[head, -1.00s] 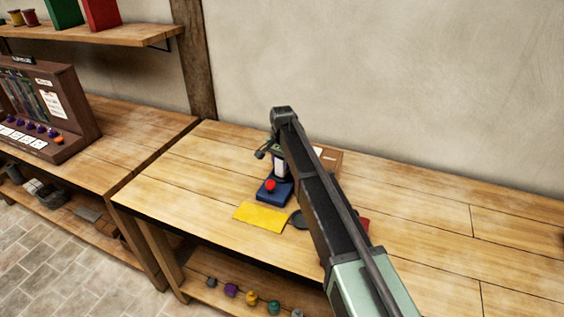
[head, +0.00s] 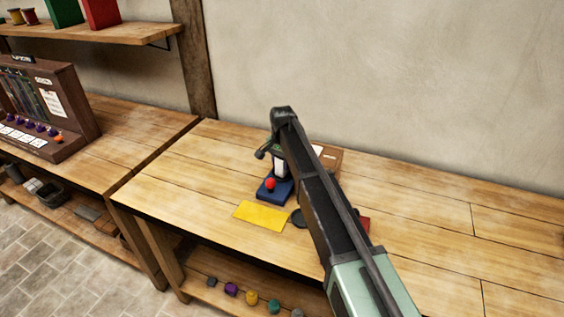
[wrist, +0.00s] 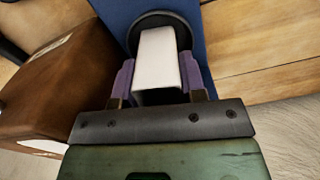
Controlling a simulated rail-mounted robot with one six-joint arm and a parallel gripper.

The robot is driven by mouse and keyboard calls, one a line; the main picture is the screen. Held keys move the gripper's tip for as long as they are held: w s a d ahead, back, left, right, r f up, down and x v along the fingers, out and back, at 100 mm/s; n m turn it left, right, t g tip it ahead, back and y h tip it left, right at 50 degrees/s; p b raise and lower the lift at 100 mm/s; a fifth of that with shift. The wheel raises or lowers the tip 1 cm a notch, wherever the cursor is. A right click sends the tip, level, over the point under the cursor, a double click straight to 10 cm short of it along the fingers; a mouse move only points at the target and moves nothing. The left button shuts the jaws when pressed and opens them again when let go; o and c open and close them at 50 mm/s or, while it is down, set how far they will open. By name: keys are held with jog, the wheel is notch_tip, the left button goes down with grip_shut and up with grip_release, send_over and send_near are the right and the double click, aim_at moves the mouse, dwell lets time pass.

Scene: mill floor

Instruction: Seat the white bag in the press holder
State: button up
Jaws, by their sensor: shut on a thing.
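The white bag (wrist: 160,58) is between the purple fingers of my gripper (wrist: 157,80) in the wrist view. My gripper is shut on its sides. The bag's far end lies over the round black holder (wrist: 137,34) on the blue press base (wrist: 112,12). I cannot tell whether it touches the holder or is seated in it. In the head view the blue press (head: 272,193) with its red knob (head: 270,184) stands on the bench. A small white patch, likely the bag (head: 279,168), shows above it. My arm hides part of the press.
A brown box (wrist: 50,90) stands close to my gripper in the wrist view. A yellow sheet (head: 260,215) lies in front of the press. A dark round disc (head: 298,218) and a red item (head: 363,224) lie by my arm. The bench's right side is clear.

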jog(key=shift+f+b, duration=0.3)
jog(key=shift+f, duration=0.1)
jog(key=o, duration=0.8)
jog(key=shift+c, duration=0.2)
jog(key=shift+r, duration=0.1)
notch_tip(320, 180, up, 11)
jog(key=p, duration=1.1)
jog(key=shift+r, duration=0.1)
